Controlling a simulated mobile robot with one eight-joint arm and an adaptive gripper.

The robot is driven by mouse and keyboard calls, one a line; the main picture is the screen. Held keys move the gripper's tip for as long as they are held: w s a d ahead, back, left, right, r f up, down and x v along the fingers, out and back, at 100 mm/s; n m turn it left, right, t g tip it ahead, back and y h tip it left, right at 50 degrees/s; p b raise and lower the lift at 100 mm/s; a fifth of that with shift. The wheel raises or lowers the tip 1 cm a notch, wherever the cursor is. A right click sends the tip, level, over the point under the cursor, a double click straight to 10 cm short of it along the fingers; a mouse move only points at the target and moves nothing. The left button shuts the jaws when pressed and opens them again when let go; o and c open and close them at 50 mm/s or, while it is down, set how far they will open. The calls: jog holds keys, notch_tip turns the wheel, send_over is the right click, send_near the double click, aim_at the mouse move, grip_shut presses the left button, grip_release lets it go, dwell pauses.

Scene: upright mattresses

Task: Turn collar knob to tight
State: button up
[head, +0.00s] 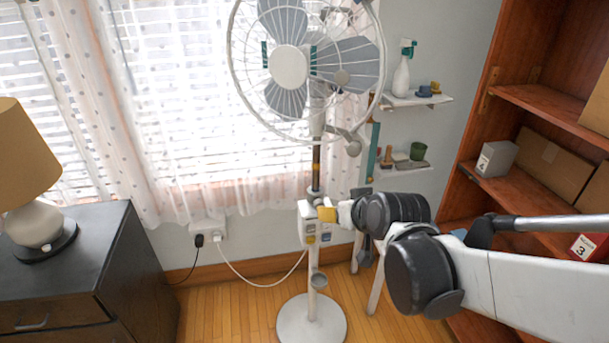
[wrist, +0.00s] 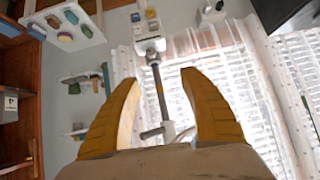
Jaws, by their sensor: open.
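A white pedestal fan (head: 313,260) stands upright on a round base in the head view. A grey collar (head: 315,192) rings its pole just above a white control box (head: 306,222). A pale lever-like part (head: 345,140) sticks out higher, below the fan head. I cannot tell clearly which part is the collar knob. My gripper (head: 327,213) is beside the box, yellow fingers partly hidden. In the wrist view my gripper (wrist: 161,78) is open and empty. The fan pole (wrist: 160,88) and a white fitting (wrist: 168,130) appear between the fingers, with no clear contact.
A dark cabinet (head: 105,255) with a lamp (head: 35,215) stands left. Small wall shelves (head: 415,100) hold a spray bottle and cups behind the fan. A wooden bookcase (head: 525,95) with boxes stands right. A white cord (head: 260,282) runs from the wall socket toward the fan.

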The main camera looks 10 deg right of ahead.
jog(key=w+f+t+b, duration=0.1)
jog(key=w+f+b, duration=0.1)
jog(key=w+f, duration=0.4)
jog(key=t+b, duration=0.2)
send_near(320, 205)
jog(key=w, duration=0.1)
jog(key=shift+m, duration=0.3)
jog(key=b+x, duration=0.3)
jog(key=x, duration=0.7)
jog(key=shift+w+f, duration=0.2)
jog(key=shift+f, duration=0.05)
grip_shut()
